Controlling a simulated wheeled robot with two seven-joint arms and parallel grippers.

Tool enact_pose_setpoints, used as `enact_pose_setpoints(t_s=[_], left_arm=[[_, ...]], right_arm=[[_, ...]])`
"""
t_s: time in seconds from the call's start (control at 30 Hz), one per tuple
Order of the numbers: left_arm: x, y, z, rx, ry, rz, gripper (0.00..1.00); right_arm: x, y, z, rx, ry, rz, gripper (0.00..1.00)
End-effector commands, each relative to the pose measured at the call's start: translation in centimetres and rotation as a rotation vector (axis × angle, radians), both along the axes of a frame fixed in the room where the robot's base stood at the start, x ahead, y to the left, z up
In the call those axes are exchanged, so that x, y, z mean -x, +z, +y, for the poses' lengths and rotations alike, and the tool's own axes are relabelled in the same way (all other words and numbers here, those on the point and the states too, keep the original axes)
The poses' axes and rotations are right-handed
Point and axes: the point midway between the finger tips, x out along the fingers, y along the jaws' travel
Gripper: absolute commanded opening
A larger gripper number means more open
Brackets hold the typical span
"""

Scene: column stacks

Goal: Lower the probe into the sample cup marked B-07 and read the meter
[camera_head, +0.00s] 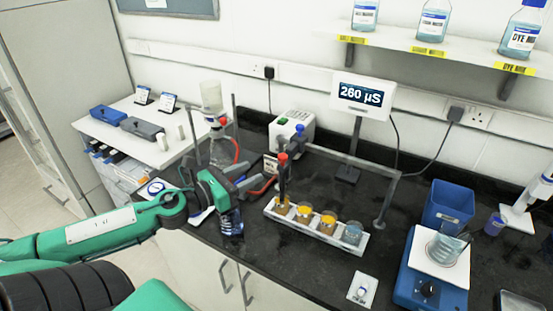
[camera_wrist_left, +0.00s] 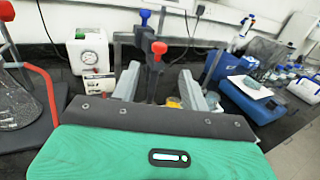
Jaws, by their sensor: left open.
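The dark probe (camera_head: 283,182) with a red knob hangs upright at the left-hand cup (camera_head: 282,205) in a white rack (camera_head: 318,236). I cannot tell if its tip is in the liquid. Three more cups stand to the right: two with amber contents (camera_head: 304,210) (camera_head: 327,221) and one pale blue (camera_head: 352,233). No B-07 mark is legible. The meter (camera_head: 362,96) reads 260 µS. My left gripper (camera_head: 258,181) is open, left of the probe. In the left wrist view its spread fingers (camera_wrist_left: 160,87) frame the probe, red knob (camera_wrist_left: 159,48) between and beyond them. My right gripper is out of view.
A metal frame (camera_head: 350,160) spans behind the cups, with a blue knob (camera_head: 300,130) nearby. A flask with red tubing (camera_head: 222,150) stands left of the gripper. A blue stirrer with a beaker (camera_head: 428,283) is at the right.

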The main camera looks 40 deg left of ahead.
Motion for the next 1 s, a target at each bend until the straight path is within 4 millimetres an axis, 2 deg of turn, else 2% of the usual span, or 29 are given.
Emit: enact_pose_setpoints(t_s=[0.3, 1.0], left_arm=[[-2.8, 0.1, -0.8, 0.001, 0.000, -0.002, 0.45], [-7.5, 0.2, -2.0, 0.001, 0.003, -0.001, 0.45]], right_arm=[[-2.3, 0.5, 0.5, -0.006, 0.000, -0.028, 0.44], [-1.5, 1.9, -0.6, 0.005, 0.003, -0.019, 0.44]])
